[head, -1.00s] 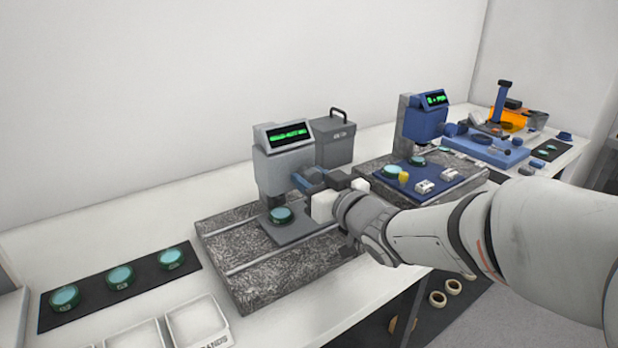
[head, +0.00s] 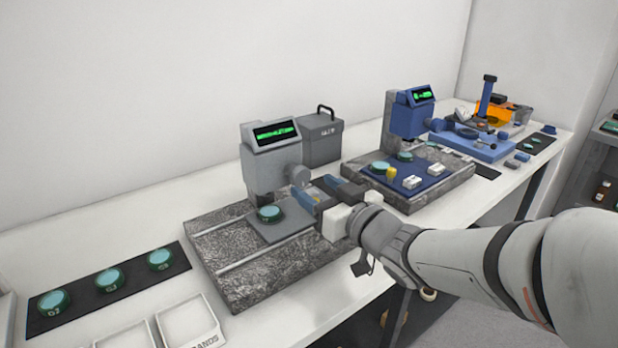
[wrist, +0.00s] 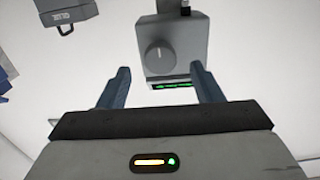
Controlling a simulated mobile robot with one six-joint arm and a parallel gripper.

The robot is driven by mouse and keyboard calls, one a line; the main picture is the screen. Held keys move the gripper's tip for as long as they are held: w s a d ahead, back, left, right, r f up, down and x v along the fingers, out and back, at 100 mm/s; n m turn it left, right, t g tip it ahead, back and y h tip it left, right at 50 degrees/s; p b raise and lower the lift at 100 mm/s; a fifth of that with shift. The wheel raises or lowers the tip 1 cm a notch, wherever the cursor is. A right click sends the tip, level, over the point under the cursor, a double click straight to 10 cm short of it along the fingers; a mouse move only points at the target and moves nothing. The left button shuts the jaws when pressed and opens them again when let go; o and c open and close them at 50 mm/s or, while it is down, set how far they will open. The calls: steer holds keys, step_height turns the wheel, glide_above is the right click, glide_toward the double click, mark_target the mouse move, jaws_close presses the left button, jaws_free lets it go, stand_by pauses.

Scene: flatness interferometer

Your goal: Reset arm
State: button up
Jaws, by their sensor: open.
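My gripper (head: 312,190) is open and empty in the head view, beside the grey interferometer (head: 270,160) and a little above its granite base. In the wrist view its two blue fingers (wrist: 160,88) stand wide apart with nothing between them. The grey interferometer's head (wrist: 172,45) shows beyond the fingers, with its round knob and green display. A green-rimmed disc (head: 269,213) lies on the grey plate (head: 285,230) under the instrument, just left of my fingers and apart from them.
A dark mat (head: 75,318) at left holds three green-rimmed discs. White trays (head: 187,322) stand at the front. A grey box (head: 322,140) stands behind. A blue instrument (head: 410,115) with a blue plate and small parts is to the right, near my arm.

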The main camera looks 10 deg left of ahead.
steer(key=shift+v, duration=0.9)
steer(key=w+d+m+h+p, duration=0.2)
steer(key=d+m+h+p, duration=0.4)
steer(key=d+h, duration=0.85)
steer(key=s+d+f+m+g+p, duration=0.1)
steer(key=s+d+m+g+p, duration=0.1)
steer(key=s, duration=0.6)
steer(key=s+d+m+g+p, duration=0.1)
steer(key=s+d+g+p, duration=0.3)
steer(key=s+d+g, duration=0.3)
steer(key=shift+s+d+f+m+y, duration=0.35)
steer(key=shift+s+d+f+m, duration=0.05)
steer(key=shift+s, duration=0.5)
